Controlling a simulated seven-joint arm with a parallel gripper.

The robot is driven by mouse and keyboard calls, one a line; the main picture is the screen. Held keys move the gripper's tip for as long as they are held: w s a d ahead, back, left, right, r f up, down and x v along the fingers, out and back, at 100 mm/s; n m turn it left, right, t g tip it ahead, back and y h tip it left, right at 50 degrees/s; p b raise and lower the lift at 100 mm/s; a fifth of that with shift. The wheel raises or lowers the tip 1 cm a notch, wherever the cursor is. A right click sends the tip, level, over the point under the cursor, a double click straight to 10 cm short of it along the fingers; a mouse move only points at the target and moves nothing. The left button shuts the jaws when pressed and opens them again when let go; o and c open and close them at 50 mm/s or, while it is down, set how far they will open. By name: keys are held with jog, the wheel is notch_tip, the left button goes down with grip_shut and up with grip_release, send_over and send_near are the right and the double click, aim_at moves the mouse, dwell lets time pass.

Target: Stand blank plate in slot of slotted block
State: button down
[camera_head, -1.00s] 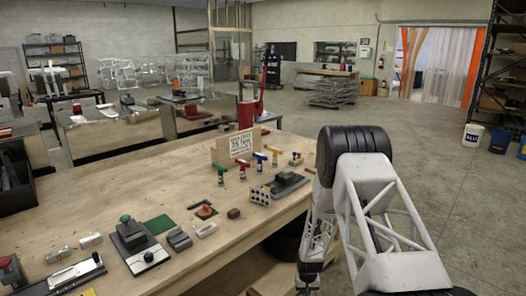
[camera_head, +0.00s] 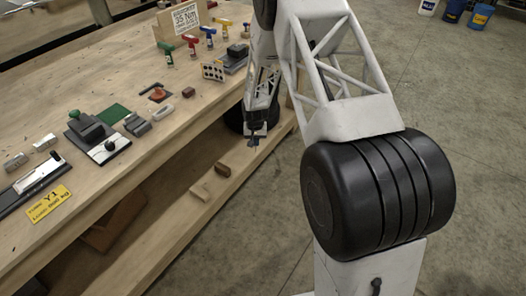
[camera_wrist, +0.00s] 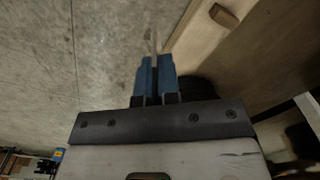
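My gripper (camera_wrist: 156,78) has blue fingers close together in the wrist view. A thin pale strip, the blank plate (camera_wrist: 155,42) seen edge-on, stands out beyond the fingertips from between them. I cannot tell for sure which piece is the slotted block; a small grey block (camera_head: 137,124) lies on the bench beside a green mat.
A brown block (camera_head: 222,169) and a pale wood block (camera_head: 200,191) lie on the lower shelf. Concrete floor lies right.

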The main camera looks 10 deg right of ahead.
jog(key=a+r+m, duration=0.1)
jog(key=a+r, duration=0.2)
jog(key=r, duration=0.4)
jog(key=w+a+r+m, duration=0.1)
jog(key=a+r+m, duration=0.15)
jog(key=r, duration=0.45)
jog(key=a+r+m, duration=0.1)
jog(key=a+r, duration=0.3)
jog(key=r, duration=0.2)
jog(key=shift+m, duration=0.95)
jog(key=a+r, duration=0.3)
jog(key=a, duration=0.1)
jog(key=a+r, duration=0.3)
jog(key=a, duration=0.1)
jog(key=a+r, duration=0.4)
jog(key=a, duration=0.1)
jog(key=shift+s, duration=0.1)
jog(key=s+a+r, duration=0.2)
jog(key=s+a, duration=0.1)
jog(key=a, duration=0.9)
jog(key=s+a+r, duration=0.3)
jog(key=a, duration=0.9)
jog(key=s+a+r, duration=0.3)
jog(key=a, duration=0.9)
jog(key=shift+a+m, duration=0.15)
jog(key=shift+m, duration=0.15)
jog(key=shift+f, duration=0.15)
jog(key=shift+f, duration=2.8)
jog(key=shift+f, duration=1.6)
